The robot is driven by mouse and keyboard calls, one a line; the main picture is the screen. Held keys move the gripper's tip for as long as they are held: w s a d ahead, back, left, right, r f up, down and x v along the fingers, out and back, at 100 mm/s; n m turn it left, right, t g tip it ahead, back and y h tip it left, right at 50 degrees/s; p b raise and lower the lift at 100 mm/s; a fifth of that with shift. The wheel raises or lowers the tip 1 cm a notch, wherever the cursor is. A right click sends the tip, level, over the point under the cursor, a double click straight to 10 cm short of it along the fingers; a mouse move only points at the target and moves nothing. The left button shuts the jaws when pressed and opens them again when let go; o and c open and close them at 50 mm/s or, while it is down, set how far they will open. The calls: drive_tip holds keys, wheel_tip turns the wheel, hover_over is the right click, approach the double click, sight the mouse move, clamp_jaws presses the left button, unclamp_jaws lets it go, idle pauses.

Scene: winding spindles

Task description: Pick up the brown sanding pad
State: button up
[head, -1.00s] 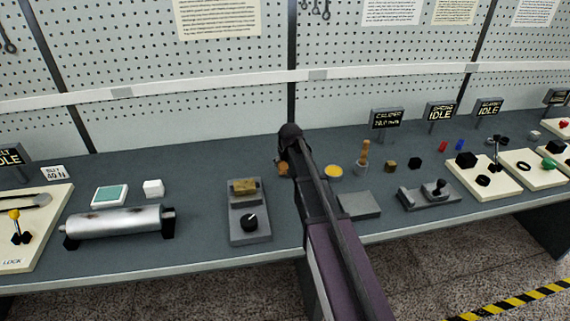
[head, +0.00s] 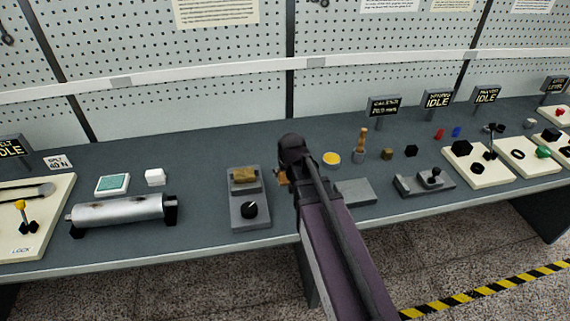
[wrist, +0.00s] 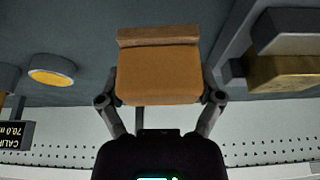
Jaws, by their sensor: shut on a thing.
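The brown sanding pad (wrist: 158,78) sits between the two fingers of my gripper (wrist: 159,90) in the wrist view. The fingers touch its left and right sides, so my gripper is shut on it. In the head view, a small part of the pad (head: 282,178) shows left of my arm's end; my arm hides the rest. The picture does not settle how high the pad is above the bench.
A grey fixture with a brass-coloured block (head: 244,176) and a dial stands left of my gripper. A metal roller (head: 118,211) is farther left.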

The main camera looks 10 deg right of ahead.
drive_tip(key=shift+s+a, duration=0.1)
drive_tip(key=shift+s, duration=0.45)
drive_tip(key=o, duration=0.3)
drive_tip(key=shift+c, duration=0.8)
